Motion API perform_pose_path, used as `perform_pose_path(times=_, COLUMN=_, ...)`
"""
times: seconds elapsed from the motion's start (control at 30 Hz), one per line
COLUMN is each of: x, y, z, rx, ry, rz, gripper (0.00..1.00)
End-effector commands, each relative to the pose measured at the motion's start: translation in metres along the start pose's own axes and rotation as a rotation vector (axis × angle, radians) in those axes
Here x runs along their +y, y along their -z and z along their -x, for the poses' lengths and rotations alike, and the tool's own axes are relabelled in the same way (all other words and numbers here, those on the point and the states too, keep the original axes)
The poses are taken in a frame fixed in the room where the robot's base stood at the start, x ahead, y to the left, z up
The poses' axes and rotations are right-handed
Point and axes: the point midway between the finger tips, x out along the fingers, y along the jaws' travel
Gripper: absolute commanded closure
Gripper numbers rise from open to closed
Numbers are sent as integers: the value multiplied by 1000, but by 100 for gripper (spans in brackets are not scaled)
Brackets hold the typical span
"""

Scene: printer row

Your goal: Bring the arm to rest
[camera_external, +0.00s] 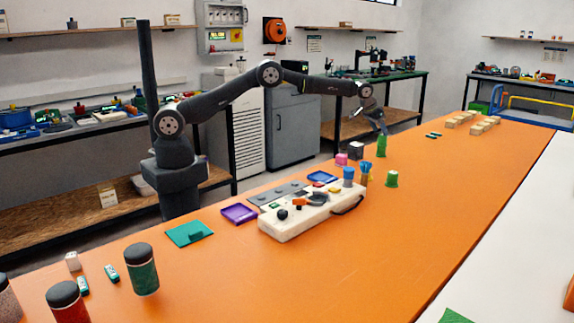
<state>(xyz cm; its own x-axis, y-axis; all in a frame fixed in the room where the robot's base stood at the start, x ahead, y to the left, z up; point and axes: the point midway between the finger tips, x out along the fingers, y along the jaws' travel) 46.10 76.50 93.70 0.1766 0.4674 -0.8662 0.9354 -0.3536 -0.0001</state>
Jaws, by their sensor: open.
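My gripper (379,125) is at the end of my outstretched arm, above the far left edge of the orange table (420,210). It points down and is open. A green upright object (381,146) stands just below the fingertips. From this view I cannot tell whether the fingers touch it or are apart from it. Nothing is clearly held.
A white console (300,218) with knobs and cups lies mid-table. Dark-lidded jars (141,269) stand at the front left. The table's right side is mostly clear.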

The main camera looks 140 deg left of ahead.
Motion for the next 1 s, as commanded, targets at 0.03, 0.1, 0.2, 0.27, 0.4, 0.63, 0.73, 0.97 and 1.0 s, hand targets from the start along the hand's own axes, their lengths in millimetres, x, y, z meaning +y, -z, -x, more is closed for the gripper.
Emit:
perform_pose_path(times=0.03, x=0, y=1, z=8, rx=1, ry=0, rz=0, gripper=40)
perform_pose_path(times=0.1, x=0, y=1, z=18, rx=2, ry=0, rz=0, gripper=40)
perform_pose_path(times=0.2, x=0, y=1, z=32, rx=2, ry=-1, rz=0, gripper=40)
perform_pose_path(times=0.27, x=0, y=1, z=41, rx=3, ry=-1, rz=0, gripper=40)
perform_pose_path(times=0.4, x=0, y=1, z=62, rx=1, ry=-1, rz=0, gripper=40)
perform_pose_path(times=0.63, x=0, y=-1, z=44, rx=-2, ry=0, rz=0, gripper=40)
perform_pose_path(times=0.73, x=0, y=0, z=30, rx=0, ry=0, rz=0, gripper=40)
perform_pose_path(times=0.97, x=0, y=0, z=-2, rx=0, ry=0, rz=-1, gripper=40)
perform_pose_path(times=1.0, x=0, y=-1, z=-8, rx=-1, ry=0, rz=-1, gripper=40)
